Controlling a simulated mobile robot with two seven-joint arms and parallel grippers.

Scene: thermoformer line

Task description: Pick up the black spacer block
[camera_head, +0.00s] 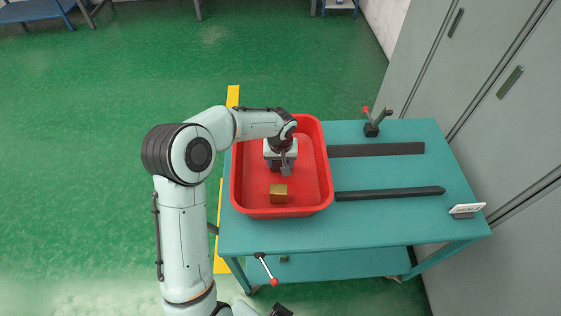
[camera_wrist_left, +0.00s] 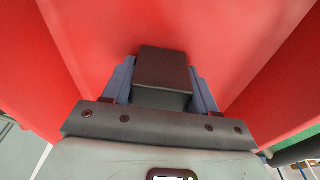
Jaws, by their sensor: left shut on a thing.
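The black spacer block (camera_wrist_left: 163,68) shows in the left wrist view, dark and box-shaped, between the two blue-grey fingers of my left gripper (camera_wrist_left: 162,88). The fingers are shut on it, one on each side. In the head view my left gripper (camera_head: 280,166) points down inside the red bin (camera_head: 241,185), and the block is mostly hidden by the gripper there. I cannot tell whether the block touches the bin floor.
A brass-coloured block (camera_head: 278,194) lies in the bin near its front wall. Grey cabinets (camera_head: 485,100) stand at the right.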

